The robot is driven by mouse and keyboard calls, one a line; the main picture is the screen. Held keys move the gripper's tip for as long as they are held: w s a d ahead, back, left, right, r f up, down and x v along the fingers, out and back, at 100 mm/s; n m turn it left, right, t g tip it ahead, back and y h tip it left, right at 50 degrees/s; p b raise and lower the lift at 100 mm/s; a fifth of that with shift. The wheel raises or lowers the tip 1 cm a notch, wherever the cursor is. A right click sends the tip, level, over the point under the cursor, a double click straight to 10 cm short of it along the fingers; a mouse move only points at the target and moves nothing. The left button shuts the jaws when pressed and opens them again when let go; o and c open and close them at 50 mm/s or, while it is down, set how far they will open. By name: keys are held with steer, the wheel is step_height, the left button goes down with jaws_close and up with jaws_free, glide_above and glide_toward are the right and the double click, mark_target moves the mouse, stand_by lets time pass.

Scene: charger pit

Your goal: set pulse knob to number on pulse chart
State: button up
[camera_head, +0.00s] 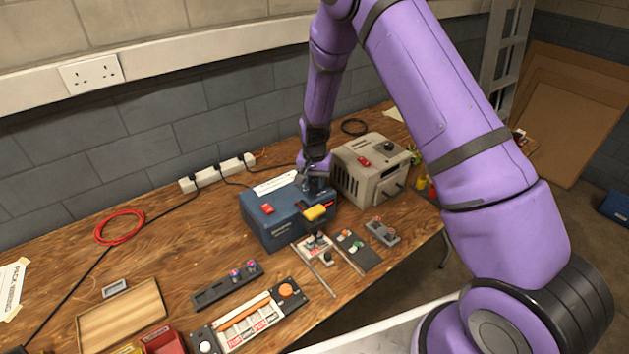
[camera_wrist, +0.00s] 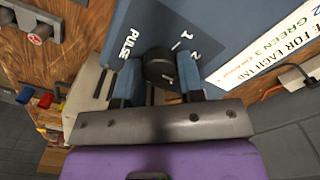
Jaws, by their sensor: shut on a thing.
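The blue charger box (camera_head: 262,220) stands on the bench; its blue face also fills the top of the wrist view (camera_wrist: 95,60). The black pulse knob (camera_wrist: 158,68) sits on that face beside the white word PULSE and the numbers 1 and 2. My gripper (camera_wrist: 160,84) is shut on the knob, one finger on each side; in the head view it is at the box's top right (camera_head: 316,186). The knob's pointer mark cannot be made out. A white chart card (camera_head: 276,184) lies along the box's back edge; its text in the wrist view (camera_wrist: 262,62) includes "GREEN 3", partly cut off.
A beige unit (camera_head: 368,166) stands close right of the blue box. A yellow part (camera_head: 318,212) is at the blue box's front right. Small fixtures (camera_head: 316,250), a dark rack (camera_head: 228,286) and a wooden tray (camera_head: 122,318) lie in front. A power strip (camera_head: 217,173) runs behind.

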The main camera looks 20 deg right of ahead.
mark_target(314, 182)
steer(key=n, duration=0.4)
steer(key=shift+n, duration=2.2)
steer(key=o, duration=0.9)
steer(key=shift+r, duration=0.15)
step_height(314, 182, up, 11)
steer(key=shift+f, duration=0.2)
